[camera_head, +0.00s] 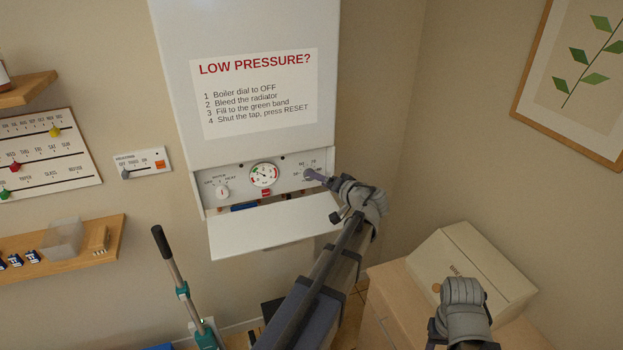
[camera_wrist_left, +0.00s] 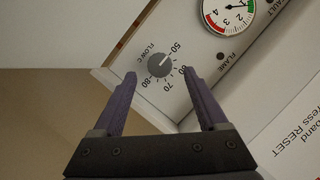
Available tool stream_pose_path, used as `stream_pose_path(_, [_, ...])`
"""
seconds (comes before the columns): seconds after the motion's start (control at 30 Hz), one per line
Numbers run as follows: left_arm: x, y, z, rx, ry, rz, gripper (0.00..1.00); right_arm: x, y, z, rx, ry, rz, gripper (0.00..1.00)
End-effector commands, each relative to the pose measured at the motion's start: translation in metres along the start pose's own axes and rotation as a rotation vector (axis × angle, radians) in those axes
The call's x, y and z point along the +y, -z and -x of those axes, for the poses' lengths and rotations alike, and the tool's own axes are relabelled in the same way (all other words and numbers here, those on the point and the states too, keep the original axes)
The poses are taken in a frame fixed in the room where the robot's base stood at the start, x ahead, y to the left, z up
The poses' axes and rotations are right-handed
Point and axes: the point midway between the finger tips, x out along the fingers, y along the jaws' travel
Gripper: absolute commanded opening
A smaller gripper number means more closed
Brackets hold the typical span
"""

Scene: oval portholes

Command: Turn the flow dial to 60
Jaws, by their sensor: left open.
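The flow dial (camera_wrist_left: 160,65) is a small round grey knob on the boiler's panel, marked FLOW C with 50, 60, 70 and 80 around it. Its white mark points up and right in the left wrist view, toward the 50. My left gripper (camera_wrist_left: 160,76) is open, with its two purple fingers apart and the dial between and just beyond their tips. I cannot tell any contact.
The boiler's lowered white flap (camera_head: 265,228) hangs below the panel. A pressure gauge (camera_head: 263,174) and another dial (camera_head: 222,192) are left of the flow dial. A cardboard box (camera_head: 480,265) stands on a wooden cabinet at right. Shelves (camera_head: 70,250) are on the left wall.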

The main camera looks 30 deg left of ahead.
Motion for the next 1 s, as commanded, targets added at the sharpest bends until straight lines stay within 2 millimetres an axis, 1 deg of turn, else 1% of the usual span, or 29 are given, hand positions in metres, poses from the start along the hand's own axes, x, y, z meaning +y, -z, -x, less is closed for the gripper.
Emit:
stream_pose_path(0.03, [0.003,0.000,-0.011,-0.001,0.001,0.001,0.76,-0.001,0.000,-0.005,0.000,0.000,0.001,0.53])
stream_pose_path(0.1, [0.002,-0.001,-0.021,-0.002,0.001,0.001,0.76,-0.001,0.001,-0.007,0.000,0.000,0.001,0.53])
stream_pose_path(0.3, [0.001,0.000,-0.042,-0.001,0.001,-0.001,0.76,-0.001,0.001,-0.012,0.000,-0.001,0.003,0.53])
stream_pose_path(0.43, [0.001,0.000,-0.047,0.001,-0.001,-0.001,0.76,-0.001,0.001,-0.013,0.000,-0.001,0.003,0.53])
stream_pose_path(0.7, [0.001,0.000,-0.048,0.001,-0.001,-0.001,0.76,-0.001,0.001,-0.013,0.000,-0.001,0.003,0.53])
stream_pose_path(0.77, [0.001,0.000,-0.048,0.001,-0.001,-0.001,0.70,-0.001,0.001,-0.013,0.000,-0.001,0.003,0.53])
stream_pose_path(1.0, [0.001,0.000,-0.048,0.001,-0.001,-0.001,0.43,-0.001,0.001,-0.013,0.000,-0.001,0.003,0.53])
